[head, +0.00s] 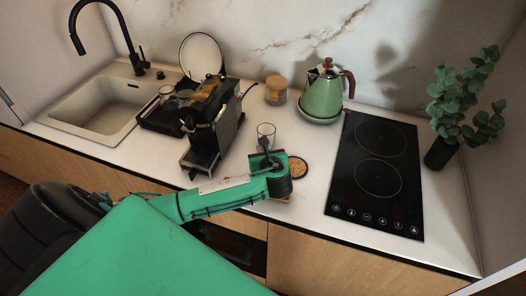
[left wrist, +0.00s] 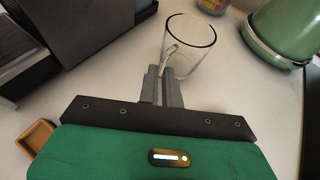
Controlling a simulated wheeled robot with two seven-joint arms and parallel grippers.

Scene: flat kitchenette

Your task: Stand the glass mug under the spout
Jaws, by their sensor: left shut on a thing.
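The clear glass mug (head: 266,131) stands on the white counter, right of the coffee machine, in the head view. In the left wrist view the mug (left wrist: 192,40) is just beyond my fingertips, with its handle toward me. My left gripper (left wrist: 166,78) is shut on the mug's handle; it also shows in the head view (head: 267,150). The black and silver coffee machine (head: 212,125) stands left of the mug, with its drip tray (head: 198,158) toward the front. The spout is hard to make out. My right gripper is not in view.
A green kettle (head: 322,95) stands behind right, left of the black hob (head: 378,170). A jar (head: 276,90) stands behind the mug. A dish rack (head: 163,112) and sink (head: 95,105) are left.

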